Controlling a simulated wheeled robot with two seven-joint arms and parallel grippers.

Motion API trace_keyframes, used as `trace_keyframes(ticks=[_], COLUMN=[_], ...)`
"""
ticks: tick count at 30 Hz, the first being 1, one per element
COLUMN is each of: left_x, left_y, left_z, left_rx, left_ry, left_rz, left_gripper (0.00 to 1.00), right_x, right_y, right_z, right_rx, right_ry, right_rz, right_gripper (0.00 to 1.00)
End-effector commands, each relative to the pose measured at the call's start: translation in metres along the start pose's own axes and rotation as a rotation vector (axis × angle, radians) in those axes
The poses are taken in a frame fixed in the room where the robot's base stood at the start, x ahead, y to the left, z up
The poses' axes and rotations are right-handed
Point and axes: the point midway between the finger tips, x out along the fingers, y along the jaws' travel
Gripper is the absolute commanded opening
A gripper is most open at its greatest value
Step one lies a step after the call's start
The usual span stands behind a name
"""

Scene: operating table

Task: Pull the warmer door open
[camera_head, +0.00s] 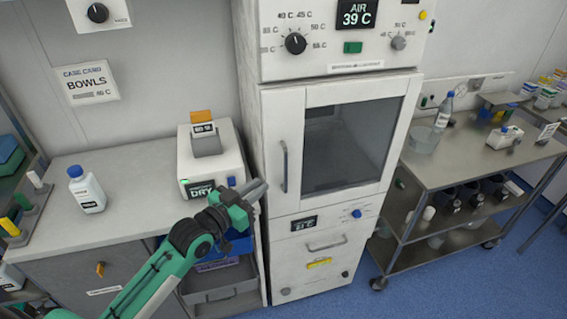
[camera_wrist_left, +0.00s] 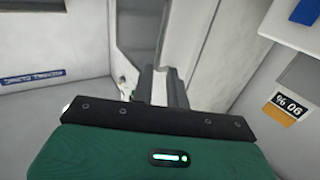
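The warmer door (camera_head: 317,204) is white with a dark glass window (camera_head: 348,147) and looks shut in its frame. Its grey vertical bar handle (camera_head: 284,166) is on the door's left side. My left gripper (camera_head: 258,188) is a little left of the handle's lower end, apart from it and empty. In the left wrist view my left gripper (camera_wrist_left: 162,88) shows its two dark fingers with a gap between them. What lies just beyond the fingertips there is too unclear to name. My right gripper is in neither view.
A white device with a display (camera_head: 211,165) stands on the counter left of the warmer, close behind my left arm. A white bottle (camera_head: 87,190) stands further left. A steel trolley (camera_head: 430,176) stands to the right. Floor in front is clear.

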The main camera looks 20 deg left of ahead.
Motion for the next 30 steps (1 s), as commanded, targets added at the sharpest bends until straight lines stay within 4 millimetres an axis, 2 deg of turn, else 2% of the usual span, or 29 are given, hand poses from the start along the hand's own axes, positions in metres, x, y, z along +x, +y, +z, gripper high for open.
trace_keyframes(ticks=[5, 12, 18, 23, 30], left_x=[0.033, 0.078, 0.105, 0.115, 0.116], left_y=[0.0, 0.0, 0.0, 0.0, 0.0], left_z=[-0.004, -0.003, -0.001, 0.0, 0.001], left_rx=[-0.001, -0.002, -0.002, 0.0, 0.0], left_ry=[0.002, 0.002, -0.001, 0.0, -0.001], left_rz=[0.0, -0.001, -0.001, 0.0, 0.0], left_gripper=[0.15, 0.15, 0.15, 0.15, 0.15], right_x=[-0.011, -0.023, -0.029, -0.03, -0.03], right_y=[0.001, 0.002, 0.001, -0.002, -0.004], right_z=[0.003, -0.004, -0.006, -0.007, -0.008], right_rx=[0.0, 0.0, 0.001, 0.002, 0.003], right_ry=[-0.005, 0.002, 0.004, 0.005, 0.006], right_rz=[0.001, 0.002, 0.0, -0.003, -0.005], right_gripper=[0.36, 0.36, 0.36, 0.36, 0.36])
